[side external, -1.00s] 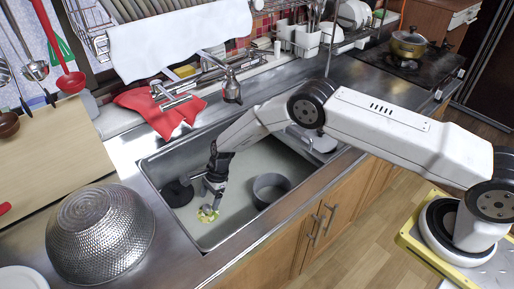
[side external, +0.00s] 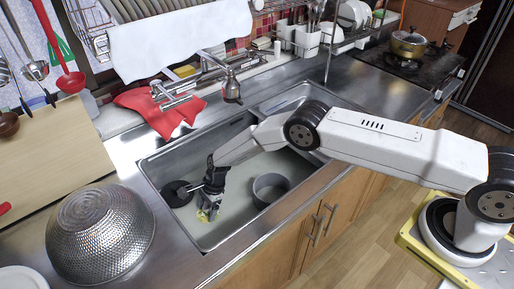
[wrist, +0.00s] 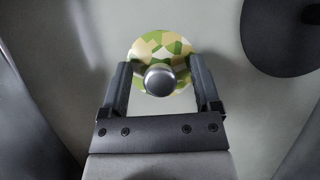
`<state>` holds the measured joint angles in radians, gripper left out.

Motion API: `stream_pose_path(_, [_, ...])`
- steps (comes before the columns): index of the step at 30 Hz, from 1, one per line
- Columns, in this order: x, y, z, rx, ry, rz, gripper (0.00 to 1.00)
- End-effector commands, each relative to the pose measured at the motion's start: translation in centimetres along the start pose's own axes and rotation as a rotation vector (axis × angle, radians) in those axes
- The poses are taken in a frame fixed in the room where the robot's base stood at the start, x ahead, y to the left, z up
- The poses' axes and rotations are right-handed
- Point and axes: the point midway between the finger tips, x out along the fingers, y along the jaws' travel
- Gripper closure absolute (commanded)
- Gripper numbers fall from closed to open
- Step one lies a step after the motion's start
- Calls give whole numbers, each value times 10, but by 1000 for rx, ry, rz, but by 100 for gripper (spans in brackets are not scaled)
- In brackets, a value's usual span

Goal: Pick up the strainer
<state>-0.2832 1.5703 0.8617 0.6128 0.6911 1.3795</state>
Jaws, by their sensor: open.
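A round disc with a green, yellow and white patchwork pattern and a metal knob, which looks like the strainer (wrist: 158,46), lies on the sink floor. In the side view the strainer (side external: 203,217) is partly hidden by my gripper (side external: 209,206). In the wrist view my gripper (wrist: 160,68) is open, with one finger on each side of the knob. Nothing appears clamped; whether a finger touches the knob, I cannot tell.
The metal sink (side external: 222,239) has walls close around my gripper. A black round piece (side external: 177,193) lies to the left, and a grey round container (side external: 270,188) to the right. A dimpled metal bowl (side external: 100,236) sits on the left counter. A faucet (side external: 232,90) stands behind.

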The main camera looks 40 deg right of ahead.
Motion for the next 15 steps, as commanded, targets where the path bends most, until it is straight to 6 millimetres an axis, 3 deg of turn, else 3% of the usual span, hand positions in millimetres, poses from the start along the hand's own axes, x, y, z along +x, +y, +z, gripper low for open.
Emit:
stream_pose_path(3, [0, 0, 0, 0, 0, 0, 20])
stream_pose_path(4, [0, 0, 0, 0, 0, 0, 26])
stream_pose_path(11, [0, 0, 0, 0, 0, 0, 99])
stream_pose_path(15, [0, 0, 0, 0, 0, 0, 100])
